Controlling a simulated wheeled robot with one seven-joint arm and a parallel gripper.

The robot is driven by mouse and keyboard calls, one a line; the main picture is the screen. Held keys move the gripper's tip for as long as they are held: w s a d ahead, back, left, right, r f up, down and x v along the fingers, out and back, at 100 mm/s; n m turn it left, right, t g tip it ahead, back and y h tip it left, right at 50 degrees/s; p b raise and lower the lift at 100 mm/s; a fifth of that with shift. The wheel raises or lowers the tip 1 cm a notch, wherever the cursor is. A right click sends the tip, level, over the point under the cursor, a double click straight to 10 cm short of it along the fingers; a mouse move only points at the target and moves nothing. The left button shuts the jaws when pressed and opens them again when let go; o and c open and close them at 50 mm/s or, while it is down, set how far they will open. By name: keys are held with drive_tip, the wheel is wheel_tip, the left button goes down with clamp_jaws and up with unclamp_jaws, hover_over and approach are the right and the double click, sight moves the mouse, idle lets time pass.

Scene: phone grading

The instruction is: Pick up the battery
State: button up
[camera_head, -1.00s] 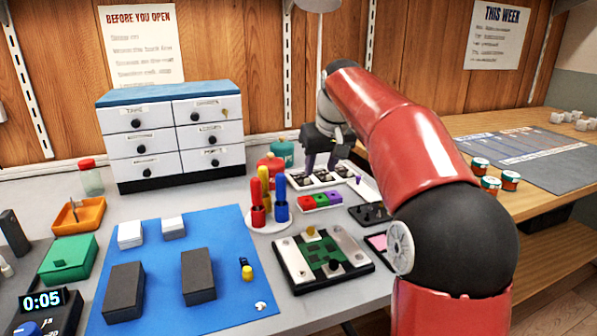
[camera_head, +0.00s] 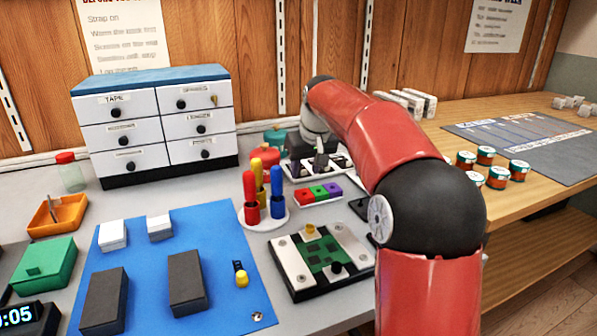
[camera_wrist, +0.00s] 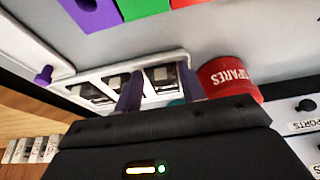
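A white tray (camera_wrist: 88,80) with three compartments holds dark and silver block-like pieces; these look like batteries, though I cannot read any marking. In the wrist view one such piece, the likely battery (camera_wrist: 162,75), sits in the right-hand compartment. My gripper (camera_wrist: 160,92) is open, with its two purple fingers apart on either side of that piece. I cannot tell whether the fingers touch it. In the head view the tray (camera_head: 291,176) is at the back of the bench, and my gripper (camera_head: 318,165) is low over it, partly hiding its contents.
Upright coloured tools (camera_head: 251,195) stand to the left, near a circuit-board fixture (camera_head: 291,262). A drawer cabinet (camera_head: 152,127) is behind.

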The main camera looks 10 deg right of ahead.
drive_tip(key=shift+f, duration=0.1)
clamp_jaws()
idle(0.3)
wheel_tip(320, 180, up, 10)
drive_tip(key=p, duration=0.2)
idle(0.3)
